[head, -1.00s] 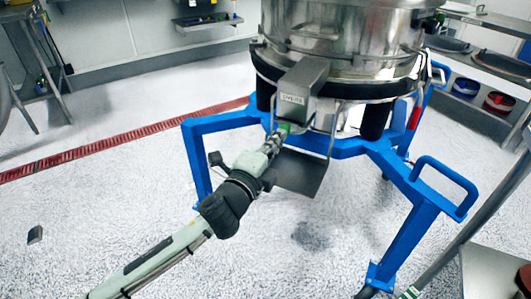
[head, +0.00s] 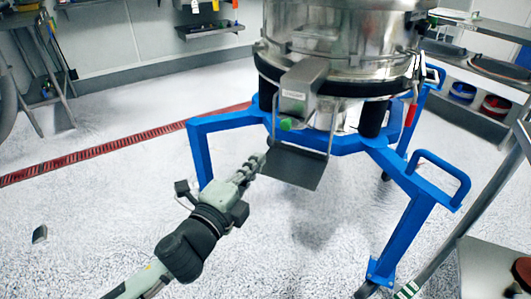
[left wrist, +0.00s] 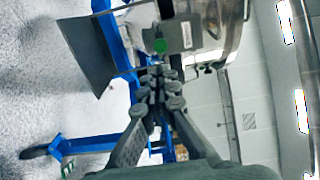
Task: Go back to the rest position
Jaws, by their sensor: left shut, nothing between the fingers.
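My left gripper (head: 258,160) is in the middle of the head view, beside the left edge of a dark flat plate (head: 294,168) that hangs under the sifter's outlet box. It is shut with nothing between its fingers. In the left wrist view the shut fingers (left wrist: 160,75) point toward a green round knob (left wrist: 160,46) on the outlet box. The steel powder sifter (head: 340,35) stands on a blue wheeled frame (head: 235,122). The green knob also shows in the head view (head: 286,125), above and to the right of the fingertips. My right gripper is not in view.
A blue frame leg (head: 200,155) stands just left of and behind my gripper. A blue handle (head: 442,172) sticks out at the right. A red floor drain (head: 120,144) crosses the back left. The speckled floor at the left and front is mostly clear.

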